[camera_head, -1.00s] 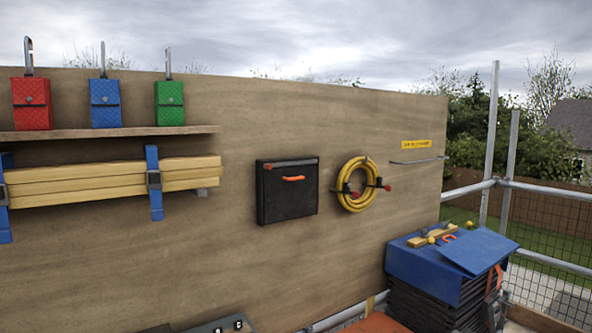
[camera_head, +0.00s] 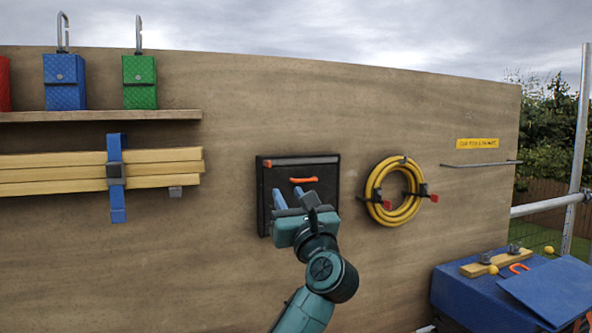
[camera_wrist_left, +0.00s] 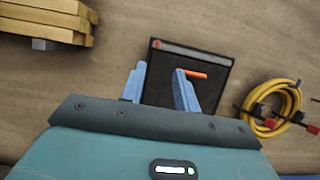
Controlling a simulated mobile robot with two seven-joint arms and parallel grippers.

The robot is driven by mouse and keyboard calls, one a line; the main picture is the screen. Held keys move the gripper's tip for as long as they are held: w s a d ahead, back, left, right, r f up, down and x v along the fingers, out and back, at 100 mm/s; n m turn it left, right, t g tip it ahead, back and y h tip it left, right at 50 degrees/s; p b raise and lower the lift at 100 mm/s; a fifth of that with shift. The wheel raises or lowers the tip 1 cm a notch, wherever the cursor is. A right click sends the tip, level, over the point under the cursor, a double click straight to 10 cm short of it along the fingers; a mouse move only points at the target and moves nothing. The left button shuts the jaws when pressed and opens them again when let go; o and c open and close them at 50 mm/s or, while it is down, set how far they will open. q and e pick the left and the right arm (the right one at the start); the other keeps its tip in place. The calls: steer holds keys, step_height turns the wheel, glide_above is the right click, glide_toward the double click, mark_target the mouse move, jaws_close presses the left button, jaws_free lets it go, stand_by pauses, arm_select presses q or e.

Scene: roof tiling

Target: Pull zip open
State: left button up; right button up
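A black flat pouch (camera_head: 328,195) hangs on the wooden board, with a zip line along its top. An orange zip pull (camera_head: 303,180) lies near the middle of its upper part, and a small orange spot is at its top left corner. My left gripper (camera_head: 289,193) is in front of the lower part of the pouch, its blue fingers pointing at it. In the left wrist view the fingers are apart and empty, over the pouch (camera_wrist_left: 215,63). The orange pull (camera_wrist_left: 197,74) shows beside the right finger tip; whether they touch is unclear. My right gripper is out of view.
A yellow hose coil (camera_head: 378,190) hangs right of the pouch. Left are strapped timber battens (camera_head: 60,172) under a shelf (camera_head: 170,115) with blue (camera_head: 65,82) and green (camera_head: 140,82) bags. A blue-covered stack (camera_head: 455,290) stands lower right.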

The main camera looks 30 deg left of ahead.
mark_target(270, 165)
arm_select(q)
steer(key=p+x, duration=0.1)
steer(key=x, duration=0.5)
steer(key=p+x, duration=0.2)
steer(key=x, duration=0.3)
steer(key=shift+a+r, duration=0.3)
steer(key=shift+a, duration=0.1)
steer(key=shift+w+a+r, duration=0.1)
steer(key=shift+w+a, duration=0.25)
steer(key=shift+c, duration=0.4)
jaws_close()
